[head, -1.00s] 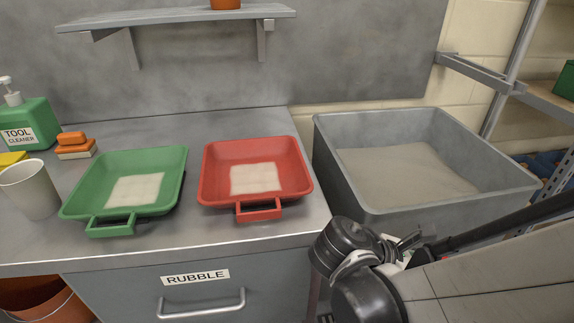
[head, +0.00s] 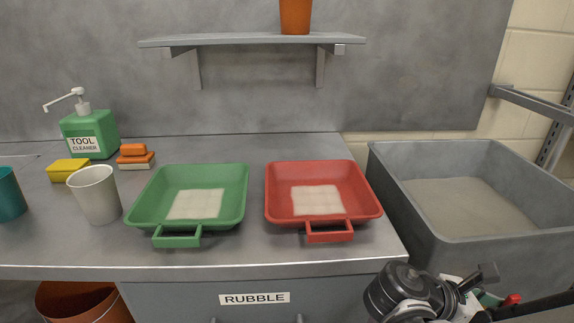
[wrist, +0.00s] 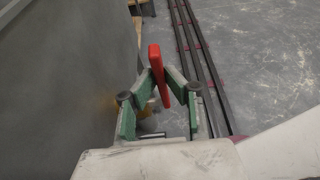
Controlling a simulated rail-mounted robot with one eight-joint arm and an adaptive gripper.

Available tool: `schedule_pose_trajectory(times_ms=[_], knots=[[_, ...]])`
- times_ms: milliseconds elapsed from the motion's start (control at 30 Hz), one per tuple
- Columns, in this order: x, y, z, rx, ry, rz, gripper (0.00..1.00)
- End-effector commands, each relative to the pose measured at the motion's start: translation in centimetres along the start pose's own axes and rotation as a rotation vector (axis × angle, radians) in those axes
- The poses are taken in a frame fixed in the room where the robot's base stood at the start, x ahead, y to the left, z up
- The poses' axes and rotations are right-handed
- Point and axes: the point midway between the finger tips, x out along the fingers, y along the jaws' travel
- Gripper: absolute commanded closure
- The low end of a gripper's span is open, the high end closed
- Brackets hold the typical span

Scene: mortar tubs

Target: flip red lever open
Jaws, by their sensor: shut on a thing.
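The red lever (wrist: 155,62) is a flat, slim bar, upright in the wrist view. It stands between the green fingers of my gripper (wrist: 161,83), which are shut on it near their tips. The lever's lower end passes down between the fingers. What it is mounted on is hidden. In the head view a small red bit (head: 512,300), probably the lever, shows by my gripper (head: 492,297) at the bottom right, in front of the grey tub. My dark wrist covers much of that spot.
The large grey tub (head: 455,242) of mortar stands right of the steel bench. A red tray (head: 365,207) and a green tray (head: 142,208) sit on the bench, with cups and a tool cleaner bottle (head: 75,127) to the left. Bare floor (wrist: 260,60) shows in the wrist view.

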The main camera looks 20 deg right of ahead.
Motion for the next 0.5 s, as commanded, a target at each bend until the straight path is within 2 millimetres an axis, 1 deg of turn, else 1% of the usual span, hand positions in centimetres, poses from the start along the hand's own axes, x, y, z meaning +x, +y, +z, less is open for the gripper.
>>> schedule_pose_trajectory(times_ms=[67, 100, 233, 500], knots=[[0.01, -0.06, -0.08, 0.0, 0.002, -0.001, 1.0], [0.01, -0.06, -0.08, 0.0, 0.002, -0.001, 0.89], [0.01, -0.05, -0.07, 0.0, 0.001, -0.001, 0.71], [-0.04, -0.01, -0.04, 0.0, 0.001, 0.0, 0.71]])
